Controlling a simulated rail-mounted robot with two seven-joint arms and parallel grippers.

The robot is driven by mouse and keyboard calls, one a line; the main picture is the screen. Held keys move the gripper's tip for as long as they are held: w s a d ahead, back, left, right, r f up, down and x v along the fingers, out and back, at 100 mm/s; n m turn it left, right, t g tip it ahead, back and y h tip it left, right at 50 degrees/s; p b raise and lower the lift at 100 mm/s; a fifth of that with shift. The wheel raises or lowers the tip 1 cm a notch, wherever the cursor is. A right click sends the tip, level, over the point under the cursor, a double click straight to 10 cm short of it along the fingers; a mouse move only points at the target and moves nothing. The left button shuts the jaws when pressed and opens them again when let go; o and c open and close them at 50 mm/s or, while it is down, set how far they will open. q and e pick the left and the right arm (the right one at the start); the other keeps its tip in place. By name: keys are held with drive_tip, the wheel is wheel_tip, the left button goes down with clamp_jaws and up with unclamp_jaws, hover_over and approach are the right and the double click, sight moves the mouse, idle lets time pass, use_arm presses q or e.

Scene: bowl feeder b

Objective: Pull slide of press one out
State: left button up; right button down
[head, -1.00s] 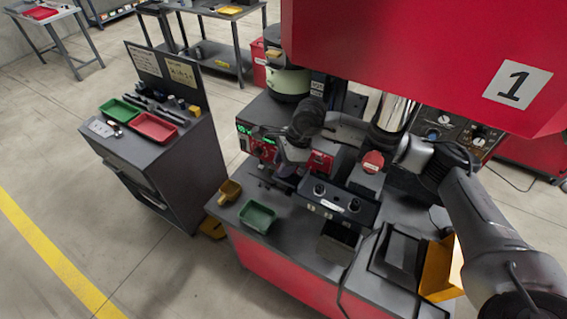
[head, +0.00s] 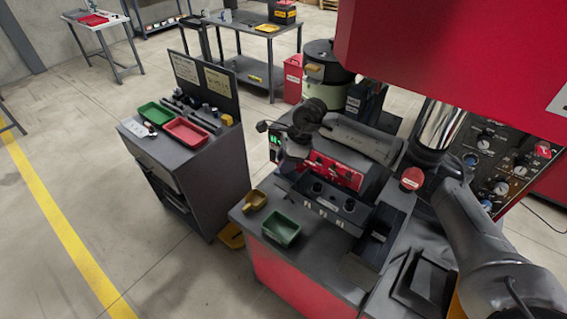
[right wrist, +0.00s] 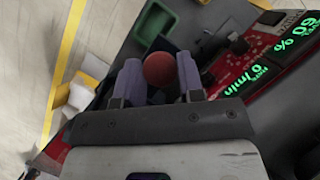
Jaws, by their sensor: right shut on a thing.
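Press one (head: 440,45) is the red housing at the upper right in the head view. My left gripper is out of view.

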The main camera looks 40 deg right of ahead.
drive_tip(key=c, duration=0.8)
unclamp_jaws()
drive_tip(key=shift+o, duration=0.2)
drive_tip(key=shift+r, duration=0.15)
drive_tip(key=v, duration=1.3)
drive_tip(key=shift+s+d+r, duration=0.15)
drive_tip(key=shift+r, duration=0.1)
